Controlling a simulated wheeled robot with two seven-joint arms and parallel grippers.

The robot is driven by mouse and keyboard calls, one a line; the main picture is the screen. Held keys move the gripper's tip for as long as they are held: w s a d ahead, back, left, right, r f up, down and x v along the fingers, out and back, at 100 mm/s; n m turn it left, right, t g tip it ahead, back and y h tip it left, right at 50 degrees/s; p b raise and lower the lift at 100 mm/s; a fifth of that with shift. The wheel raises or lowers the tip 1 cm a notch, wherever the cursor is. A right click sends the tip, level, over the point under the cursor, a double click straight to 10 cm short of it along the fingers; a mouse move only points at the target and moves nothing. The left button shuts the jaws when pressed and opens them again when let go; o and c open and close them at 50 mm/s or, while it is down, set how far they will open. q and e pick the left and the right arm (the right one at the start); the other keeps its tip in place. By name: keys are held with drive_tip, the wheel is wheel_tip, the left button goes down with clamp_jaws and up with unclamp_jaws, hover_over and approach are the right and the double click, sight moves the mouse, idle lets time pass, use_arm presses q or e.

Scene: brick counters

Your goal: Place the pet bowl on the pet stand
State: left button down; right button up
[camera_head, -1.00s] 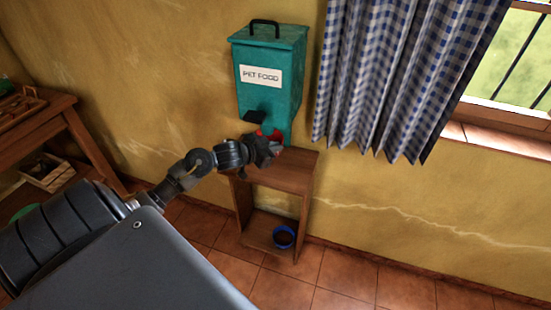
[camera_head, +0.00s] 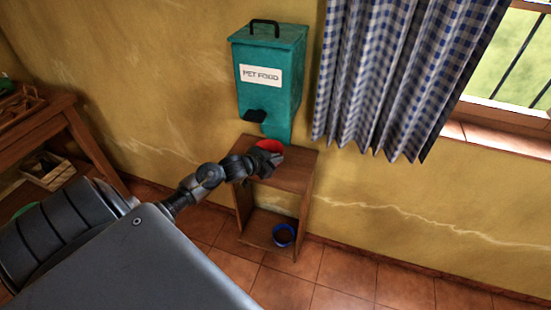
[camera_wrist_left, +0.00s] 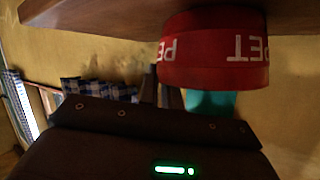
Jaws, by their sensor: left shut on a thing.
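The red pet bowl (camera_head: 270,146) is at the top of the brown wooden pet stand (camera_head: 295,172), below the teal dispenser. My left gripper (camera_head: 268,158) is shut on the near side of the bowl, and its dark fingers hide part of it. In the left wrist view the red bowl (camera_wrist_left: 215,50) shows white PET lettering and lies against the wooden board (camera_wrist_left: 110,17); I cannot tell whether its base fully rests there. My right gripper is not in view.
The teal pet food dispenser (camera_head: 270,85) hangs above the stand near the wall. A blue bowl (camera_head: 283,235) sits on the stand's lower shelf. A checked curtain (camera_head: 400,80) hangs to the right. A wooden table (camera_head: 60,120) stands at left. Tiled floor in front is clear.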

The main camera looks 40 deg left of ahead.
use_arm(q)
drive_tip(key=c, duration=1.5)
unclamp_jaws()
drive_tip(key=shift+c, duration=0.2)
drive_tip(key=shift+s, duration=0.1)
drive_tip(key=v, duration=1.2)
